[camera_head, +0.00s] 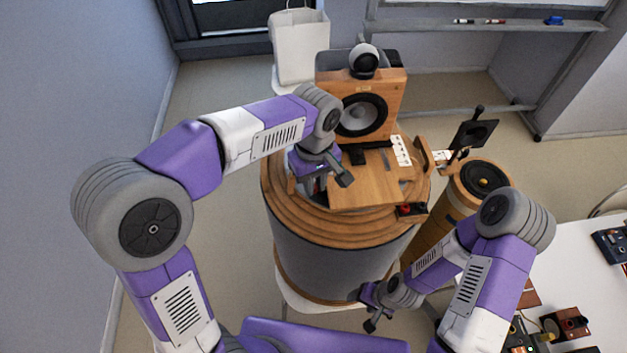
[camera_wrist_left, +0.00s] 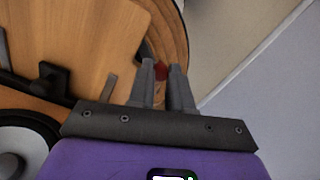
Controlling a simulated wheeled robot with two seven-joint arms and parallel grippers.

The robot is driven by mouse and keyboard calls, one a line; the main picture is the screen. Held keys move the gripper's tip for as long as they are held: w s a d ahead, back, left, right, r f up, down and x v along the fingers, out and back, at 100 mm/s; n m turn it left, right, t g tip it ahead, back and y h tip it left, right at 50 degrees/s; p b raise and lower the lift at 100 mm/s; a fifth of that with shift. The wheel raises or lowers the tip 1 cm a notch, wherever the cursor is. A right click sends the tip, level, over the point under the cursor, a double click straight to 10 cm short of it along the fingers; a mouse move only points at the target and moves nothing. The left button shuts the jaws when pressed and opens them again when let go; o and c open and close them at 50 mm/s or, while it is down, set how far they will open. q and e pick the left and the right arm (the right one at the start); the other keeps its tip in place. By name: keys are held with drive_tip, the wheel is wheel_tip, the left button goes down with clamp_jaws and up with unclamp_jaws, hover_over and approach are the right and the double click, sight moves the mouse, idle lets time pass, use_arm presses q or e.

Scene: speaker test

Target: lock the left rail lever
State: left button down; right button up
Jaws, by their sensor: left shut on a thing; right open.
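My left gripper (camera_head: 328,183) is over the left part of the round wooden stand top, beside the wooden board (camera_head: 370,190). In the left wrist view its two fingers (camera_wrist_left: 163,82) are closed around a small red piece (camera_wrist_left: 160,70), which looks like the left rail lever. Most of the lever is hidden by the fingers, and its exact angle cannot be told. In the head view the gripper hides it. Another red-topped lever on a dark block (camera_head: 411,210) sits at the board's right front. My right gripper (camera_head: 368,310) is open and empty, low in front of the stand.
A wooden speaker (camera_head: 393,82) with a dark cone stands at the back of the round stand (camera_head: 310,229). A smaller round wooden pedestal (camera_head: 462,208) stands at right. A white table (camera_head: 575,262) with several devices is at far right. A white bag (camera_head: 300,45) stands behind.

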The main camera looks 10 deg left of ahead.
use_arm(q)
drive_tip(key=c, duration=1)
unclamp_jaws()
drive_tip(key=shift+c, duration=0.2)
drive_tip(key=shift+r, duration=0.1)
wheel_tip(320, 180, up, 8)
drive_tip(key=shift+f+p, duration=0.25)
drive_tip(key=shift+p, duration=0.25)
